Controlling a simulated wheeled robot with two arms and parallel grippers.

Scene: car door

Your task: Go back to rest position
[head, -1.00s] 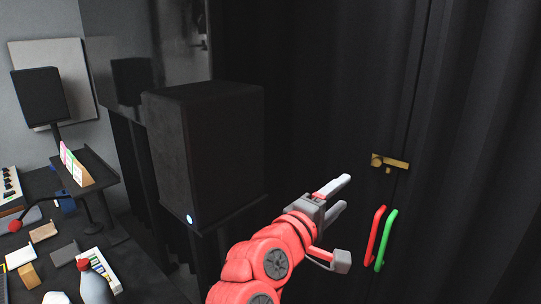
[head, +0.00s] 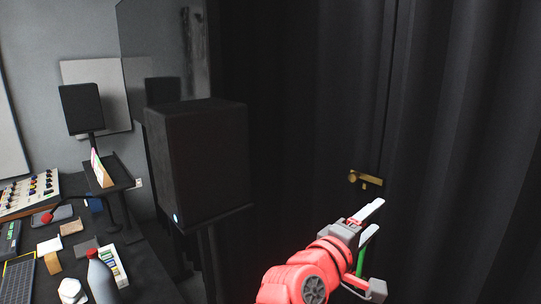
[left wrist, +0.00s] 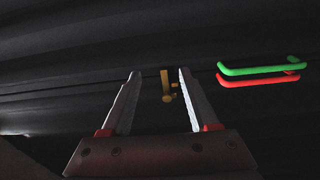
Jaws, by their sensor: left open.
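My left gripper (head: 373,219) is open and empty at the lower right of the head view. It is in front of the dark door (head: 345,100). A gold door handle (head: 372,180) is just above it in the picture. A green bar handle (head: 362,257) is partly hidden behind the gripper, and I cannot make out the red bar in the head view. In the left wrist view, the gold handle (left wrist: 167,86) shows between the two open fingers, beyond them. The green bar (left wrist: 262,69) and the red bar (left wrist: 258,81) lie to their right, clear of them. My right gripper is not in view.
A big black speaker (head: 200,155) on a stand is left of my arm. A desk (head: 150,275) at the lower left holds a mixer (head: 30,193), a grey bottle (head: 101,278) and small items. A smaller speaker (head: 82,108) stands behind it. Dark curtain folds (head: 470,130) fill the right.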

